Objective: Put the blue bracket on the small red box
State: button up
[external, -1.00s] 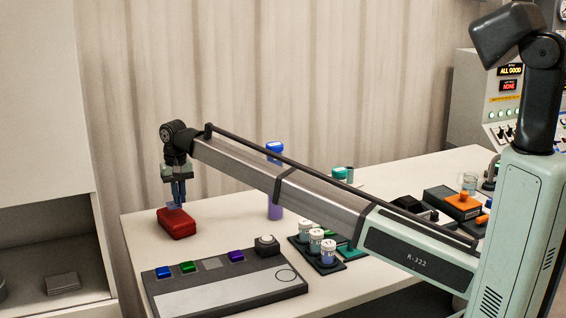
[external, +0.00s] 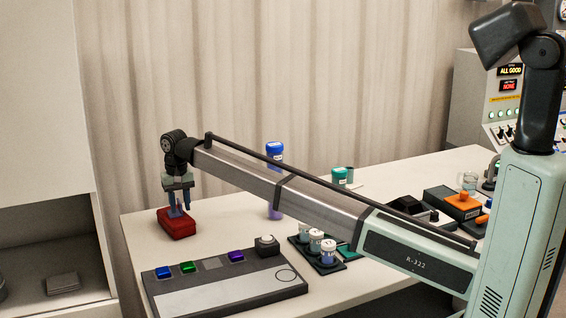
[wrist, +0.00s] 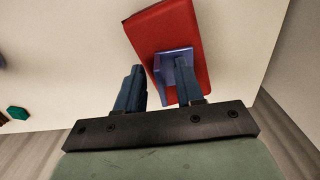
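The small red box (external: 179,228) lies at the left end of the table. It also shows in the wrist view (wrist: 160,32). The blue bracket (wrist: 170,58), an angular lavender-blue piece, rests on top of the red box. In the external view the bracket (external: 174,211) is small and partly hidden by the fingers. My gripper (external: 178,204) points down just over the box with its fingers spread. In the wrist view my gripper (wrist: 158,68) has one finger within the bracket's outline and the other apart to the left, with a gap between them.
A dark panel with coloured buttons (external: 220,284) lies in front of the box. A blue-capped bottle (external: 275,150) stands behind my arm. Several white-capped jars (external: 316,240) sit in a dark rack to the right. The table around the box is clear.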

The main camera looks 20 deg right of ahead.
notch_tip(320, 180, up, 12)
jog(key=shift+r, duration=0.15)
dwell(0.6)
dwell(0.3)
